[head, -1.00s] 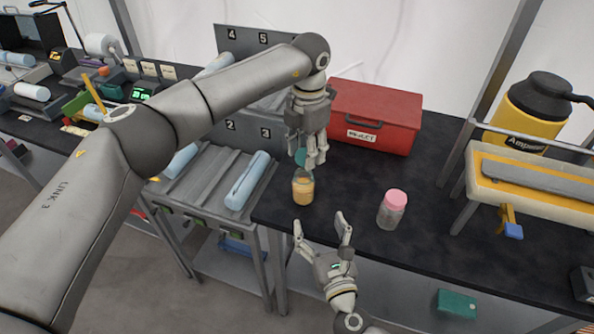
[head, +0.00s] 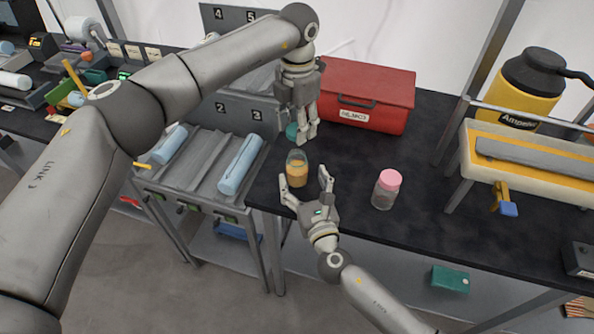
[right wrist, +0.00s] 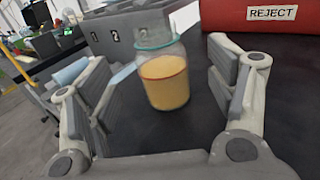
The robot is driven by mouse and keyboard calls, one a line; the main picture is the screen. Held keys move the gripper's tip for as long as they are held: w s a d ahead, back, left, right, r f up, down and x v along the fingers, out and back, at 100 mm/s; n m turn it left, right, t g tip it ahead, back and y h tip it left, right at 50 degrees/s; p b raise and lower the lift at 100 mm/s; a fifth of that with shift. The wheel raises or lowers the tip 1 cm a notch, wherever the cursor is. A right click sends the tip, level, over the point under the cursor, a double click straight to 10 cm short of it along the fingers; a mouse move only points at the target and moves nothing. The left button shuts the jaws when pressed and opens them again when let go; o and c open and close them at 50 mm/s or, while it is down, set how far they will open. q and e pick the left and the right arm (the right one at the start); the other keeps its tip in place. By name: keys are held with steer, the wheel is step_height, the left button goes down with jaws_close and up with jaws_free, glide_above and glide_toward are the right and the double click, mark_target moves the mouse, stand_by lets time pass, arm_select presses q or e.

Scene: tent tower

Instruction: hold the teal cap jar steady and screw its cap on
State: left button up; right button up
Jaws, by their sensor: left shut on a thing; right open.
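The jar (head: 297,175) is clear with orange-yellow contents and stands upright near the front edge of the dark bench. In the right wrist view the jar (right wrist: 165,83) shows a thin teal ring at its top. My left gripper (head: 304,135) is shut on the teal cap (head: 291,132), just above and behind the jar in the head view; its fingers partly hide the cap. My right gripper (head: 306,184) is open at the front of the jar. In the right wrist view the jar stands between and beyond the spread fingers of the right gripper (right wrist: 172,88), apart from them.
A pink-capped jar (head: 386,190) stands to the right on the bench. A red REJECT box (head: 365,97) is behind. A rack with blue rolls (head: 240,165) lies left. A padded stand (head: 530,160) and yellow jug (head: 530,90) are at right.

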steer(key=x, duration=0.5)
steer(key=shift+w, duration=0.35)
steer(key=c, duration=1.6)
arm_select(q)
glide_above(297, 155)
steer(key=shift+f, duration=2.55)
arm_select(e)
steer(key=shift+o, duration=0.2)
arm_select(q)
steer(key=shift+f, duration=0.85)
steer(key=shift+f, duration=0.55)
